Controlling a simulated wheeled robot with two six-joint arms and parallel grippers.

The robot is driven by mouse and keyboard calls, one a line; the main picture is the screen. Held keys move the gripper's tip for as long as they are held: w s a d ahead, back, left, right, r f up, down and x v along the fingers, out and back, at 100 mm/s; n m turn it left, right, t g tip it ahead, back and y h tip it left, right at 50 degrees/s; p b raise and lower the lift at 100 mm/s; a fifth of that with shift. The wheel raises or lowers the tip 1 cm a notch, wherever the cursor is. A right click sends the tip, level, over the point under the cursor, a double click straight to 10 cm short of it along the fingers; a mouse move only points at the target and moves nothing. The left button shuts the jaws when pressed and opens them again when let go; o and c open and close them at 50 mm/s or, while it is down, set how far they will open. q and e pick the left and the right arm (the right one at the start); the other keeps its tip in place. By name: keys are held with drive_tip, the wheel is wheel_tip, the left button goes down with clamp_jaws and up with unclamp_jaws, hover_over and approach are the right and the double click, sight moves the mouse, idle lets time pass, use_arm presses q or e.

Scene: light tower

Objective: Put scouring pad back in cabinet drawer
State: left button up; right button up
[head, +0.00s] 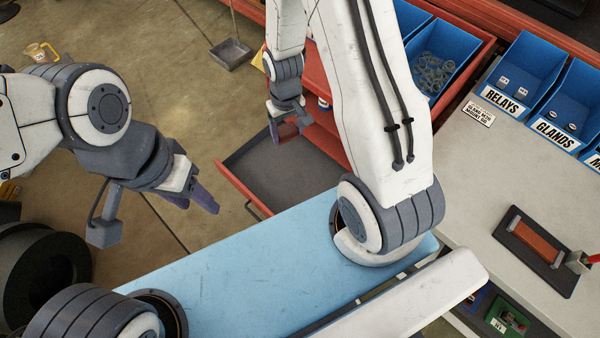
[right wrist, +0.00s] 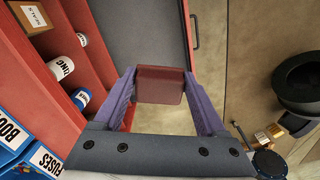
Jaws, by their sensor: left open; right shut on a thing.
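The scouring pad (right wrist: 160,85), a dark maroon block, is held between the two purple fingers of my right gripper (right wrist: 161,98). In the head view my right gripper (head: 284,124) hangs at the top centre, with the pad (head: 289,131) partly hidden by it. The open cabinet drawer (head: 240,194) has a grey floor and a red front; it lies below and beside the right gripper in the picture. Its grey floor also shows at the top of the right wrist view (right wrist: 130,25). My left gripper (head: 192,196) is open and empty, left of the drawer.
The red cabinet (right wrist: 57,38) has shelves with white containers and blue labelled bins. A grey worktop (head: 470,170) carries blue bins and a dark tray (head: 561,278) with an orange-brown block. A black ring-shaped object (right wrist: 305,80) stands on the floor. A dustpan (head: 230,54) lies farther back.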

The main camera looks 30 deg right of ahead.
drive_tip(key=s+d+f+n+b, duration=0.1)
drive_tip(key=s+d+f+b, duration=0.1)
drive_tip(key=f+b, duration=1)
drive_tip(key=s+d+f+n+b, duration=0.1)
drive_tip(key=d+f+n+b, duration=0.15)
drive_tip(key=f+b, duration=0.95)
drive_tip(key=s+d+f+b, duration=0.2)
drive_tip(key=d+f+b, duration=0.1)
drive_tip(key=f+b, duration=0.95)
drive_tip(key=b, duration=0.3)
hover_over(289, 193)
wheel_tip(289, 193, down, 7)
drive_tip(key=shift+a+f, duration=0.1)
drive_tip(key=shift+f+b, duration=0.9)
drive_tip(key=shift+f, duration=1)
